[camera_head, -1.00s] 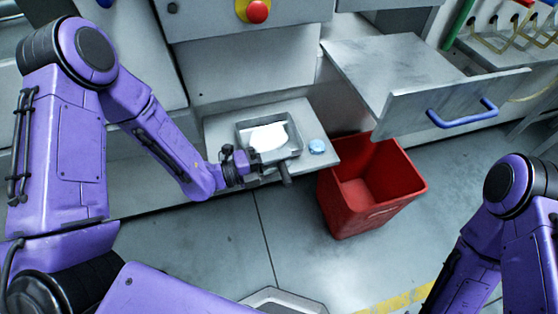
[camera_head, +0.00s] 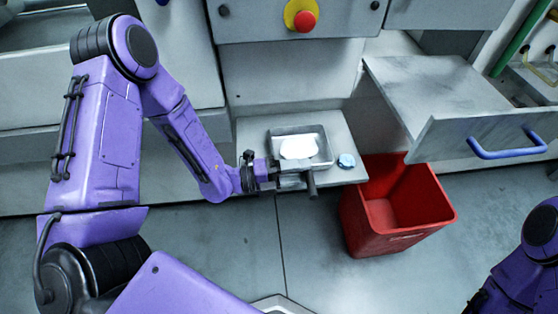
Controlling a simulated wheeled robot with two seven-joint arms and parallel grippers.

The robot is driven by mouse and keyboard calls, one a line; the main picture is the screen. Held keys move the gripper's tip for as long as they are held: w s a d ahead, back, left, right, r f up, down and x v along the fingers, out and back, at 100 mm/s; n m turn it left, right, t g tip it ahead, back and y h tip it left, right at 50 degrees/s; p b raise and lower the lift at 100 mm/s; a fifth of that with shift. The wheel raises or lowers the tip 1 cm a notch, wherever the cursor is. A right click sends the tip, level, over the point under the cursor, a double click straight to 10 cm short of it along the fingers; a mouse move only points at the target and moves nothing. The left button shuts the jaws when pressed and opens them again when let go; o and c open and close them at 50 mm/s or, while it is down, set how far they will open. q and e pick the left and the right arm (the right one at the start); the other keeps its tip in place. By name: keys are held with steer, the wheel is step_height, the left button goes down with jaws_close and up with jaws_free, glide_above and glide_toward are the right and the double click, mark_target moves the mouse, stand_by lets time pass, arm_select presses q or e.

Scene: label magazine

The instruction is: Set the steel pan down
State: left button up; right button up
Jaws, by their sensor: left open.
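The steel pan (camera_head: 325,146) is a shallow rectangular tray with a white, flat item (camera_head: 299,148) in it. It rests on the grey shelf (camera_head: 255,128) below the machine panel. My left gripper (camera_head: 308,180) is at the pan's front edge, around or beside its dark handle; the fingers partly cover that edge, and I cannot tell if they touch it. The left gripper is open. My right arm shows at the lower right edge, and its gripper is outside the view.
A blue round cap (camera_head: 346,161) sits on the shelf right of the pan. A red bin (camera_head: 398,208) stands on the floor below. An open drawer with a blue handle (camera_head: 507,147) juts out at the right. A red button (camera_head: 304,20) is on the panel above.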

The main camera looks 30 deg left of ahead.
arm_select(q)
steer(key=v, duration=0.9)
steer(key=shift+s+a, duration=0.2)
steer(key=shift+a, duration=0.1)
stand_by(0.8)
